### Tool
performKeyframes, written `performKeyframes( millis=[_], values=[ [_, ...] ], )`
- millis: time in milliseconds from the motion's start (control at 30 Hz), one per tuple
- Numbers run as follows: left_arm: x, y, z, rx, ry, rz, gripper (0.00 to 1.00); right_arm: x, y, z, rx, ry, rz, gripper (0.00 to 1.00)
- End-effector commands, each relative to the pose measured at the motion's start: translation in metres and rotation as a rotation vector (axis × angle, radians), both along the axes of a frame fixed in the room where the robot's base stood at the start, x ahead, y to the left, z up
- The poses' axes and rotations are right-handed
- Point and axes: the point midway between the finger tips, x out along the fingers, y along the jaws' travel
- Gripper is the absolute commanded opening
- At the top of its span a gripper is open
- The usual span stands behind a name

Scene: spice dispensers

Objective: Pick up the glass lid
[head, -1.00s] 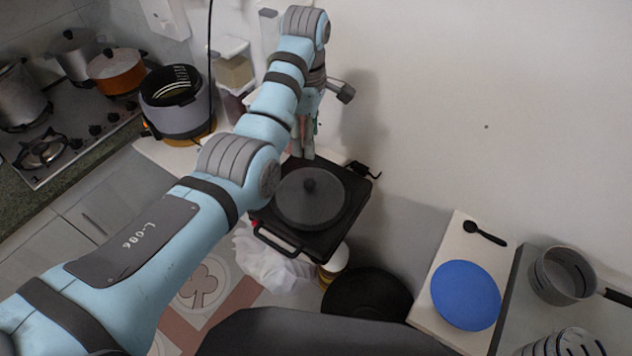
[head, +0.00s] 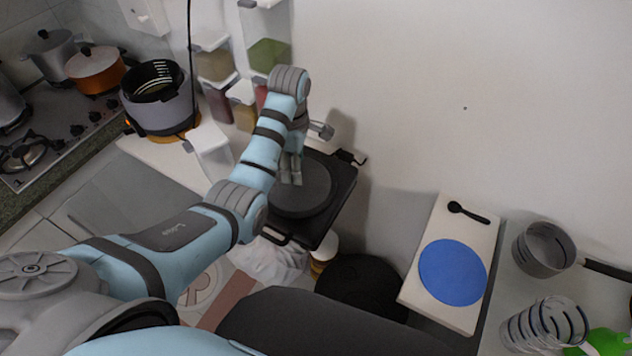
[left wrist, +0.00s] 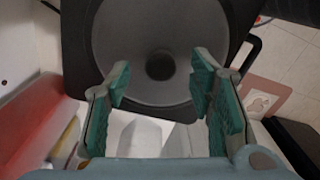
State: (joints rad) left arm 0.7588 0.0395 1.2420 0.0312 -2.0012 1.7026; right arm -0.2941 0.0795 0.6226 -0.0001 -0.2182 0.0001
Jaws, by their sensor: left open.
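The round grey glass lid (head: 316,190) lies on a black square pan or griddle (head: 335,212) by the wall. My left gripper (head: 291,181) is over the lid in the head view and hides its knob there. In the left wrist view the lid (left wrist: 165,25) fills the upper middle, with its dark round knob (left wrist: 159,65). The teal finger pads of my left gripper (left wrist: 161,72) are open and spread to either side of the knob in the picture, with nothing held. The remaining height above the knob is hard to tell. My right gripper is not in view.
Spice dispensers (head: 268,55) hang on the wall behind my left arm. A black pot (head: 362,283) stands below the griddle. A board with a blue disc (head: 453,271) and black spoon (head: 468,213) lies at right, beside a saucepan (head: 543,250).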

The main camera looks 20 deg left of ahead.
Motion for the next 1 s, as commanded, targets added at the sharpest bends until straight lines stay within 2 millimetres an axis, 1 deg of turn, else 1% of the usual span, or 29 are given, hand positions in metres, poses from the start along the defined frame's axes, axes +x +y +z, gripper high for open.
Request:
performKeyframes(
  millis=[33, 100, 167, 400, 467, 700, 733, 1000],
  values=[
    [-0.002, 0.004, -0.007, 0.001, 0.002, 0.007, 0.49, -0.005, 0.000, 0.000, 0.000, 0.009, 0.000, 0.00],
    [-0.004, 0.008, -0.015, 0.000, 0.001, 0.015, 0.49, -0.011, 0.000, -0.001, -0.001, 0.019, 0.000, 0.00],
    [-0.005, 0.010, -0.019, 0.000, 0.001, 0.020, 0.49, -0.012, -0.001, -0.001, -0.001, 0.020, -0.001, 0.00],
    [-0.005, 0.010, -0.021, 0.000, 0.000, 0.021, 0.49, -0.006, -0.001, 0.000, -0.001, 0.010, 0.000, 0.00],
    [-0.004, 0.010, -0.021, 0.000, 0.000, 0.020, 0.40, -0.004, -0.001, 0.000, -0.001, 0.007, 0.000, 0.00],
    [-0.004, 0.009, -0.021, -0.001, -0.001, 0.018, 0.01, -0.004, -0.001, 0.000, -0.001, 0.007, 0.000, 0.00],
    [-0.004, 0.009, -0.021, -0.001, -0.001, 0.018, 0.00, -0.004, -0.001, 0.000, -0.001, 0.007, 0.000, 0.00],
    [-0.003, 0.008, -0.021, -0.001, -0.002, 0.018, 0.00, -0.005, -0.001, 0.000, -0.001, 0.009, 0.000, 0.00]
  ],
)
